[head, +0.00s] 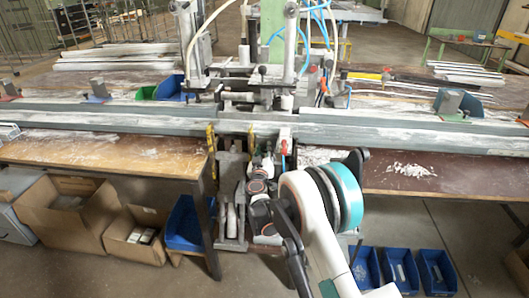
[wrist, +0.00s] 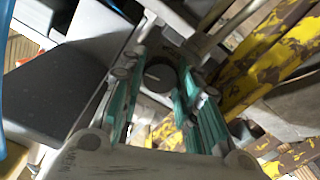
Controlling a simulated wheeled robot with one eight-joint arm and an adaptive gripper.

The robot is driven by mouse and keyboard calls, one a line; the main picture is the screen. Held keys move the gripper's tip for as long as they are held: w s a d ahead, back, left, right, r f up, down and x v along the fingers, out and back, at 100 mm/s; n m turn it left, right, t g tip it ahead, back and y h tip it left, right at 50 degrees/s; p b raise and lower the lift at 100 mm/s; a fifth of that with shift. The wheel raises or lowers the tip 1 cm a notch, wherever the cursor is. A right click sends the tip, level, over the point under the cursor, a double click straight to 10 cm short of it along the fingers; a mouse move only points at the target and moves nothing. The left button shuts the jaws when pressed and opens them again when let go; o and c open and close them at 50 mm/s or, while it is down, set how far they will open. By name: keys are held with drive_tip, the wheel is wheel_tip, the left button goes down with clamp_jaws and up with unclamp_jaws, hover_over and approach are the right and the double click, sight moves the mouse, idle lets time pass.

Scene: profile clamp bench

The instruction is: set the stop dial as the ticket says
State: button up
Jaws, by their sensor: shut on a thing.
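A dark round dial (wrist: 160,76) with a pale line across its face shows in the wrist view, and I take it to be the stop dial. My gripper (wrist: 161,68) has its two teal-lined fingers on either side of the dial, shut on it. The dial's markings are too small and dark to read. In the head view my arm reaches to the middle of the bench, and I cannot make out the fingertips or the dial there. I cannot make out a ticket in either view.
Yellow, worn bars (wrist: 270,55) lie close to the right of the fingers. A dark flat panel (wrist: 55,92) is close on the left. The clamp machine (head: 265,85) stands mid-bench, with long grey profiles (head: 400,133) across it. Blue bins (head: 397,270) sit on the floor.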

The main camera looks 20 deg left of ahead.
drive_tip(key=shift+f+m, duration=0.1)
drive_tip(key=shift+m, duration=1)
drive_tip(key=o, duration=0.8)
drive_tip(key=v, duration=1.2)
